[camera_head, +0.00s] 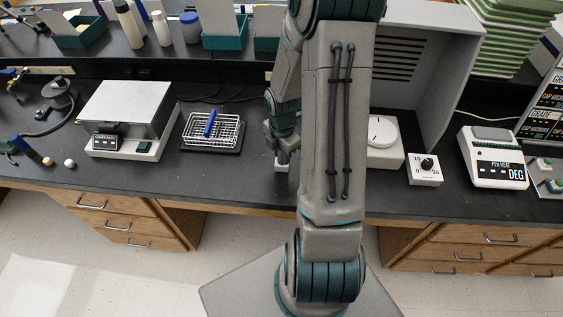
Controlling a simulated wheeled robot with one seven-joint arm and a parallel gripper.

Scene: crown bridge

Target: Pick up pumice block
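I cannot clearly pick out a pumice block in the head view. A small pale piece (282,167) shows at the tip of my gripper, partly hidden by my arm. I cannot tell whether it is the block or part of something behind the arm. My gripper (284,154) points down low over the black bench, just left of my forearm. My arm hides much of it, and its finger gap is not clear.
A wire rack with a blue item (211,129) stands left of my gripper, beside a box-shaped device (127,112). Right are a white dial unit (384,156), a small knob box (425,169) and a keypad device (492,160).

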